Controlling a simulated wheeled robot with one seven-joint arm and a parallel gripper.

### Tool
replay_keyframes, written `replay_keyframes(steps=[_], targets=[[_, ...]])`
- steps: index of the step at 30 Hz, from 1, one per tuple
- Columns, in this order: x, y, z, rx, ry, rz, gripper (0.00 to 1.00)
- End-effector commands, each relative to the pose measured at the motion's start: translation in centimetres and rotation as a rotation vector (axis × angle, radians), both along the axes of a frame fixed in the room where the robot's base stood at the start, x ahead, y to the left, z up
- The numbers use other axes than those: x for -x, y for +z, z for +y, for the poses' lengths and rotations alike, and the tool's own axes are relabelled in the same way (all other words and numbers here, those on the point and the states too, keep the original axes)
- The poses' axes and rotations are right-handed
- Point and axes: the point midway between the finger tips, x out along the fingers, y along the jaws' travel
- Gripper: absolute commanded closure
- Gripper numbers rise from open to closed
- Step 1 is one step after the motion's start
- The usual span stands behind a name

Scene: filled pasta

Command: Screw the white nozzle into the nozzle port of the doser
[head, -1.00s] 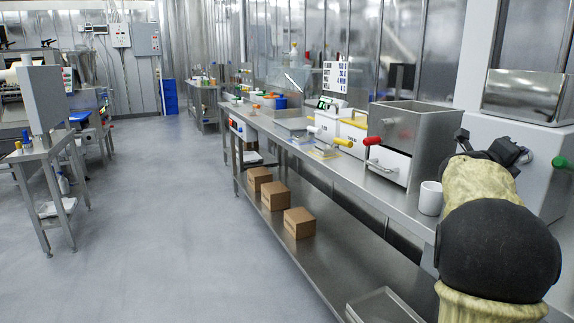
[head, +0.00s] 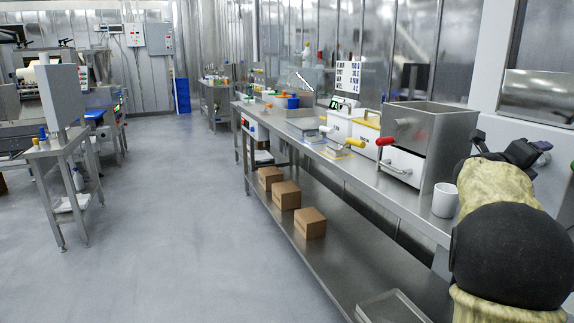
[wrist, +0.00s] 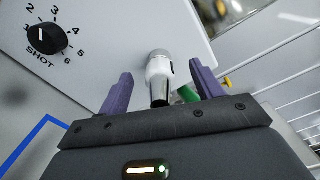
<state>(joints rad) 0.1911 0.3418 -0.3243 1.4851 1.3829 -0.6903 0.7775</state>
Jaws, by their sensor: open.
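The doser's pale front panel (wrist: 90,30) fills the upper left of the wrist view, with a black SHOT dial (wrist: 46,38). My gripper (wrist: 163,84) is open, its two purple fingers spread apart. Between and beyond the fingers a short white cylinder with metal parts (wrist: 158,68) stands out by the panel edge. It looks like the white nozzle or the port; I cannot tell which, nor whether they are joined. The fingers do not visibly touch it. In the head view the doser body (head: 562,175) is cut off at the right edge, largely behind my arm.
A green part (wrist: 187,94) shows by the right finger. In the head view, a white mug (head: 445,201) and a steel box with a red-knobbed handle (head: 428,125) stand on the steel bench (head: 395,190). Cardboard boxes (head: 309,223) sit on its lower shelf.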

Motion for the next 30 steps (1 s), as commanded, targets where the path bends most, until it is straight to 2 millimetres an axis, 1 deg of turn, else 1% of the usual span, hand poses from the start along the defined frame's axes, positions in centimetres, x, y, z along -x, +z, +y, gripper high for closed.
replay_keyframes(steps=[15,30], targets=[[0.0,0.0,0.1,0.000,0.000,0.000,0.34],[1.1,-0.1,2.9,-0.001,0.001,-0.002,0.34]])
